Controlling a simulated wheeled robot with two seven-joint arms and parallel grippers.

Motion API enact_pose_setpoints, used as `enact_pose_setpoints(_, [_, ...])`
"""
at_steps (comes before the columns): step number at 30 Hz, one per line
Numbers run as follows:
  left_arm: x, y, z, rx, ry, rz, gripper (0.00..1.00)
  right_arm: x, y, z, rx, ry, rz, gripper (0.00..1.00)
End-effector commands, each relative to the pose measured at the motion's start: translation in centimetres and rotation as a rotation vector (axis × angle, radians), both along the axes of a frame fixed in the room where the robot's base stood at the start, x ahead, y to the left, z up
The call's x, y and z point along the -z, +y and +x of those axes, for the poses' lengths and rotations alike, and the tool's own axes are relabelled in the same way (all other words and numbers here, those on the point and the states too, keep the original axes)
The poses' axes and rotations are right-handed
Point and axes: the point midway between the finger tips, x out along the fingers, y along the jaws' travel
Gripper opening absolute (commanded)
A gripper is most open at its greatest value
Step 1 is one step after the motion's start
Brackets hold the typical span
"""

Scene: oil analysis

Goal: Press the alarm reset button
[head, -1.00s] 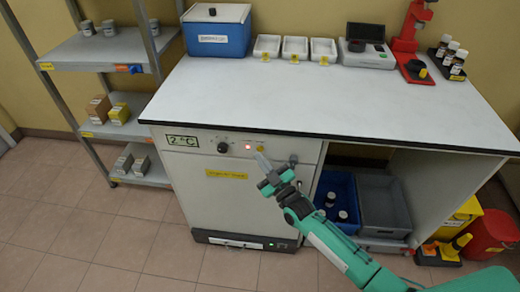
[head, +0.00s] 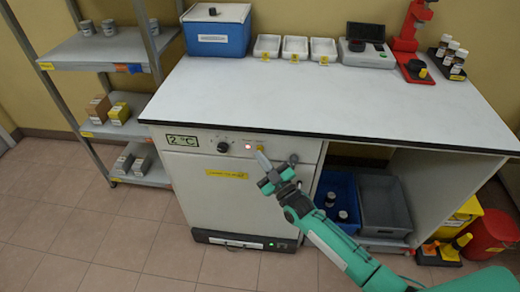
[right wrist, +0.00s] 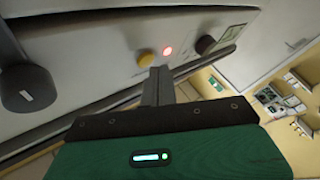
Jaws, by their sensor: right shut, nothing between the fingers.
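The cabinet under the bench has a control panel along its top front. On it are a yellow button (head: 261,148), a lit red light (head: 248,147) to its left and a black knob (head: 222,147). My right gripper (head: 263,158) is shut and empty, its fingertips just below the yellow button. In the right wrist view, the shut fingers (right wrist: 158,72) point at the panel close to the yellow button (right wrist: 146,58). The red light (right wrist: 168,50) glows beside it. I cannot tell whether the fingertips touch the button. My left gripper is not in view.
A dark handle (right wrist: 28,90) sticks out near the fingers in the right wrist view. Blue (head: 325,187) and grey (head: 405,215) bins stand under the bench to the right. A shelf rack (head: 150,175) stands left. The floor before the cabinet is clear.

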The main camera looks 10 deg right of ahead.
Motion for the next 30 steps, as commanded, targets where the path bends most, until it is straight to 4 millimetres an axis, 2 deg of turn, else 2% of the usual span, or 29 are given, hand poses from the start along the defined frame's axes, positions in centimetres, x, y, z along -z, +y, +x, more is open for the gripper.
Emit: enact_pose_setpoints(30, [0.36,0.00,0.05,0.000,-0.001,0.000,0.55,0.00,-0.32,0.96,0.001,0.000,0.000,0.00])
